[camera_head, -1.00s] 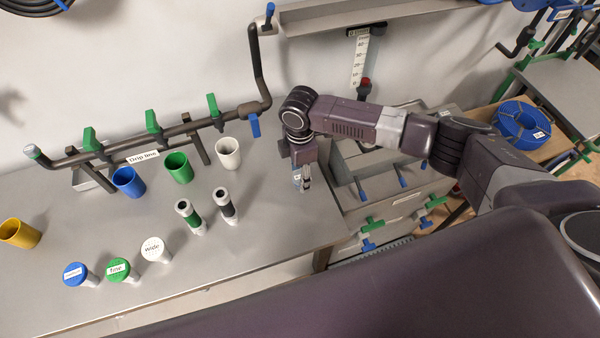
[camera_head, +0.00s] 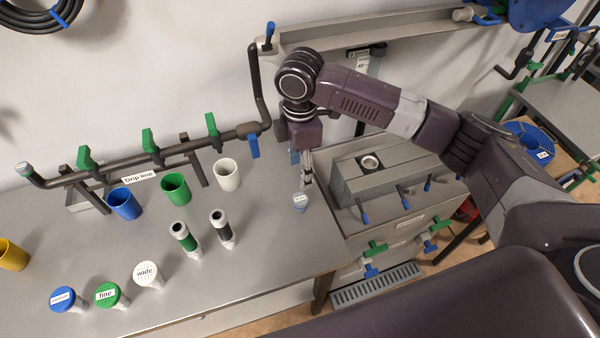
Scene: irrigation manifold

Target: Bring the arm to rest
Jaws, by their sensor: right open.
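My right arm (camera_head: 372,98) comes in from the right and bends down at its wrist over the right end of the grey bench (camera_head: 240,262). My right gripper (camera_head: 307,184) points down and is open, its narrow fingers seen nearly edge-on. My left gripper is not in view.
Blue (camera_head: 124,204), green (camera_head: 176,188) and white (camera_head: 227,175) cups stand below the drip line pipe (camera_head: 160,157). A grey valve box (camera_head: 388,178) stands right of the bench.

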